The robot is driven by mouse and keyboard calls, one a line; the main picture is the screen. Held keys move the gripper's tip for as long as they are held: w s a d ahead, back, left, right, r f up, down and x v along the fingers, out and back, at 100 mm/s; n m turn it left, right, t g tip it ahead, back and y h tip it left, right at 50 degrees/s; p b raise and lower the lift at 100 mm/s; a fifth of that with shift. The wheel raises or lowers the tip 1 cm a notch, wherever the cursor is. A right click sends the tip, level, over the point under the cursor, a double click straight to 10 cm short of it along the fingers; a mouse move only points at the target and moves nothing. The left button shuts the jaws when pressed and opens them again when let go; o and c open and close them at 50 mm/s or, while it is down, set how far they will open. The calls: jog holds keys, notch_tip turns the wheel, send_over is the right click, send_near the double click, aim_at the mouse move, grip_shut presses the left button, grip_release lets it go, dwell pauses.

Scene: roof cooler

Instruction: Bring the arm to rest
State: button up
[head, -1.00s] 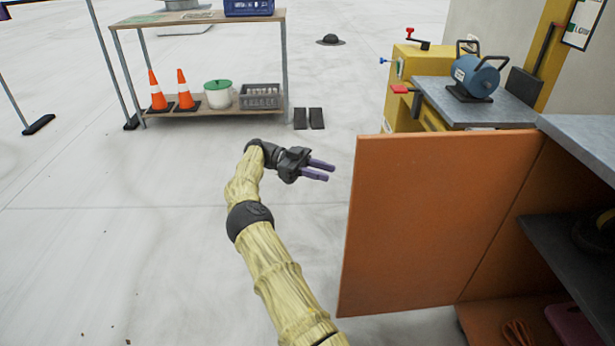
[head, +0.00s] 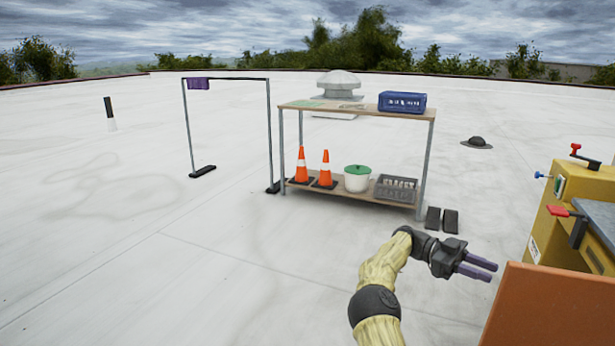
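My gripper (head: 481,267) is at the lower right of the head view, at the end of my arm in its yellowish sleeve (head: 383,268). Its two purple fingers point right and stand a little apart, with a gap between them. Nothing shows between the fingers. The gripper is in free air above the white roof floor. The orange door panel (head: 545,310) is to the right of and below the fingertips in the picture; I see no contact.
A two-tier shelf (head: 330,107) with a blue crate (head: 402,102), cones (head: 302,166) and a lidded pot (head: 357,178) stands behind my arm. A yellow machine (head: 570,205) is at right.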

jog(key=w+d+r+n+t+h+p, duration=0.25)
jog(key=d+r+n+t+h, duration=0.45)
jog(key=d+r+n+t, duration=0.45)
jog(key=w+a+f+n+t+y+p, duration=0.25)
jog(key=a+f+n+t+y, duration=0.45)
jog(key=a+t+y, duration=0.35)
jog(key=s+a+f+n+t+y, duration=0.1)
jog(key=s+a+f+n+y, duration=0.1)
jog(key=a, duration=0.5)
jog(key=s+a+f+n+y, duration=0.2)
jog(key=a+n+y, duration=0.1)
jog(key=a, duration=0.5)
jog(key=s+a+f+n+g+y+p, duration=0.25)
jog(key=s+a, duration=0.45)
jog(key=s, duration=0.5)
jog(key=s+a+f+n+g+y+p, duration=0.1)
jog(key=s+a+n+g, duration=0.4)
jog(key=s, duration=0.6)
notch_tip(320, 180, up, 37)
jog(key=a+m+t+p, duration=0.1)
jog(key=p, duration=3.5)
jog(key=shift+w+a+r+m+p, duration=0.2)
jog(key=shift+w+m+p, duration=0.05)
jog(key=shift+m+p, duration=0.15)
jog(key=shift+w, duration=0.15)
